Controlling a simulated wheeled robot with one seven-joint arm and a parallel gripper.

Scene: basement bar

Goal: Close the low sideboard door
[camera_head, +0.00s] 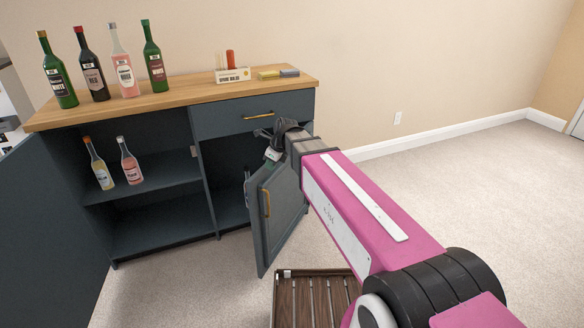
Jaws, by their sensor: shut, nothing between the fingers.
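The low sideboard (160,244) is dark blue-grey with a wooden top (180,95). Its right door (284,214) stands partly open, swung out toward me, with a brass handle (267,203) on its outer face. Its left door (48,215) stands wide open at the left edge of the view. My gripper (271,152) is at the top of the right door, just below the drawer. It looks shut and holds nothing. My arm and wrist partly hide it, and I cannot tell whether it touches the door.
Several bottles (124,62) and a small box (233,75) stand on the top. Two bottles (131,162) stand on the left inner shelf (155,188). The drawer (246,114) above the right door is shut. Carpet (455,195) to the right is clear.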

